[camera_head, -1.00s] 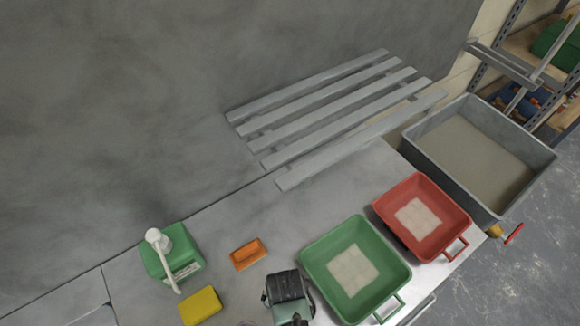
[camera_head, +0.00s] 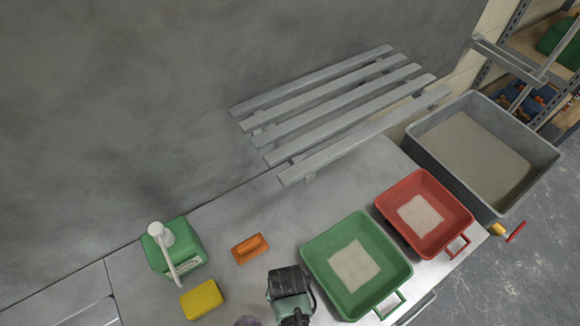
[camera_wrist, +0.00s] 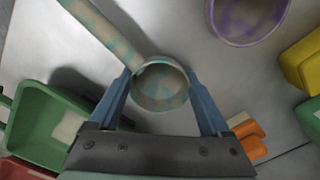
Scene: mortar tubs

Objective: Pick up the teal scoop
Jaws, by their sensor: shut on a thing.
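The teal scoop (camera_wrist: 160,88) shows in the wrist view, with a round cup mottled in teal and grey. Its long handle runs to the upper left. My gripper (camera_wrist: 158,76) is shut on the scoop, with one blue finger on each side of the cup. In the head view my gripper (camera_head: 290,283) is at the bottom, left of the green tub, and hides the scoop there. I cannot tell whether the scoop touches the worktop.
A green tub (camera_head: 318,245) and a red tub (camera_head: 390,207) stand to the right. An orange float (camera_head: 250,248), a yellow block (camera_head: 202,300), a green dispenser bottle (camera_head: 187,246) and a purple-rimmed scoop or cup (camera_wrist: 215,22) are on the left side. A slatted rack is behind.

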